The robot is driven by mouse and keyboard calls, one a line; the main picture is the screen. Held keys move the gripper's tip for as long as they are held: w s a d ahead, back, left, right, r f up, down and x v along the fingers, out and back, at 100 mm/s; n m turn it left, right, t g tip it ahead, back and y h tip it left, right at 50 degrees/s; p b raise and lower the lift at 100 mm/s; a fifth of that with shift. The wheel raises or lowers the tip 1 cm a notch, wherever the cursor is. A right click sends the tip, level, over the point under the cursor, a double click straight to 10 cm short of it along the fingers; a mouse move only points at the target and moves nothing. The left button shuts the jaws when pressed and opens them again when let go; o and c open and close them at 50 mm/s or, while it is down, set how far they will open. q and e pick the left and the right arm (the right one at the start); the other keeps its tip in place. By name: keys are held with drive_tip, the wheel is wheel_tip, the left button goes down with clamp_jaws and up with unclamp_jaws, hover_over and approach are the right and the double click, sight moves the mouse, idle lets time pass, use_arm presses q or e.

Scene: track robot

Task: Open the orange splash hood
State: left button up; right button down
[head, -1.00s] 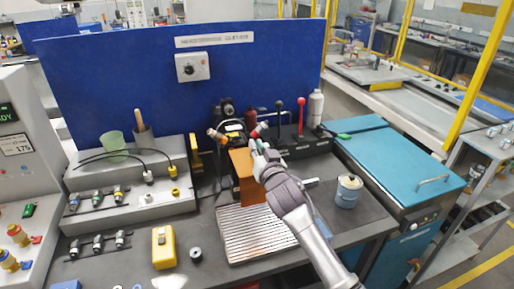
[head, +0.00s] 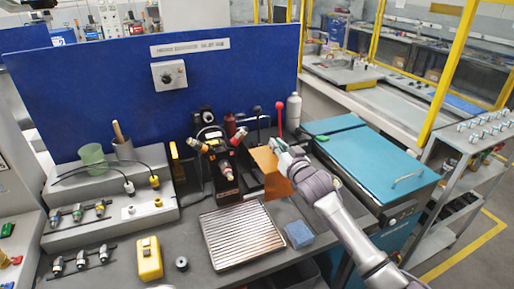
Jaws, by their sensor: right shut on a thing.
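The orange splash hood (head: 269,172) is a flat orange panel at the right side of the dark machine (head: 222,170) on the bench. It stands swung out to the right, and the machine's front with its fittings shows uncovered. My right gripper (head: 279,149) is at the hood's upper right edge, shut on it; the fingertips are partly hidden at the edge. My left gripper is not in view.
A ribbed metal tray (head: 240,235) lies in front of the machine, with a blue block (head: 299,234) right of it. A red-knobbed lever (head: 278,117) and a pale bottle (head: 293,110) stand behind my gripper. A teal-lidded cabinet (head: 375,160) is at right.

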drive_tip(key=d, duration=0.1)
drive_tip(key=w+d, duration=0.1)
drive_tip(key=d, duration=0.1)
drive_tip(key=shift+d, duration=0.2)
drive_tip(key=c, duration=1.2)
unclamp_jaws()
drive_tip(key=shift+c, duration=0.2)
drive_tip(key=v, duration=1.2)
